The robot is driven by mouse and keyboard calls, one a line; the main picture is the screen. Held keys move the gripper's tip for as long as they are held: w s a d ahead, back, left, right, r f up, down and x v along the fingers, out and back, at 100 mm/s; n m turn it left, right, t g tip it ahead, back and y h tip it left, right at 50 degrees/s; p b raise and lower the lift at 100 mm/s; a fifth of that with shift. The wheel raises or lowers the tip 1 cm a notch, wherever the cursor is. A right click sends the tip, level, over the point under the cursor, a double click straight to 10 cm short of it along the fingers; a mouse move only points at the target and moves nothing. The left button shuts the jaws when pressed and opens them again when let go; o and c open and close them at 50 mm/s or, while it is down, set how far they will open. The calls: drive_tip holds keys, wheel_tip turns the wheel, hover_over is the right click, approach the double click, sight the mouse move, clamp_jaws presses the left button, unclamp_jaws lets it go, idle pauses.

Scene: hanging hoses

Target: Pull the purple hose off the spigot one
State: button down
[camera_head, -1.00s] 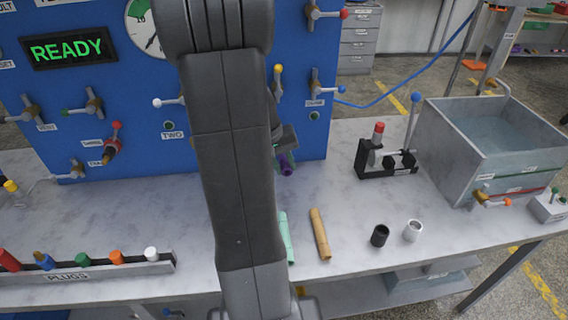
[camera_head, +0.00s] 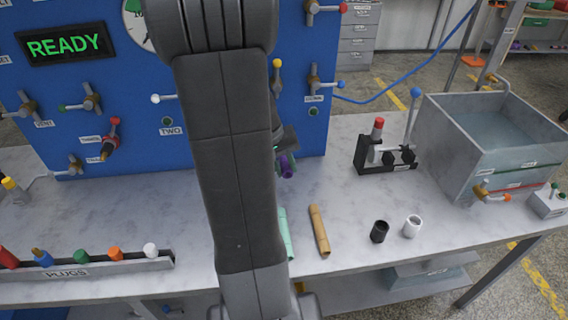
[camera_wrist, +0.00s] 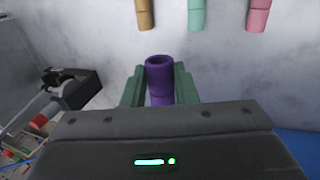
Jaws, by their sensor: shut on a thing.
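The purple hose (camera_wrist: 159,72) is a short tube between the two green fingers of my gripper (camera_wrist: 159,86) in the wrist view, with its open end facing out. In the head view a bit of the purple hose (camera_head: 288,166) shows just right of my arm, in front of the blue panel, above the table. My gripper (camera_head: 284,164) is shut on it and mostly hidden by my arm. The spigot that the hose belongs to is hidden behind my arm, so I cannot tell whether the hose is still on it.
Tan (camera_head: 319,231) and teal (camera_head: 285,234) tubes lie on the table, with a pink tube (camera_wrist: 258,15) near them. A black clamp stand (camera_head: 388,158), black and white cups and a metal water tank (camera_head: 440,150) stand to the right. A plug rack (camera_head: 90,270) is at front left.

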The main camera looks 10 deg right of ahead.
drive_tip(key=shift+s, duration=0.3)
drive_tip(key=shift+r, duration=0.15)
drive_tip(key=shift+r+p, duration=3.05)
drive_tip(key=shift+r, duration=0.8)
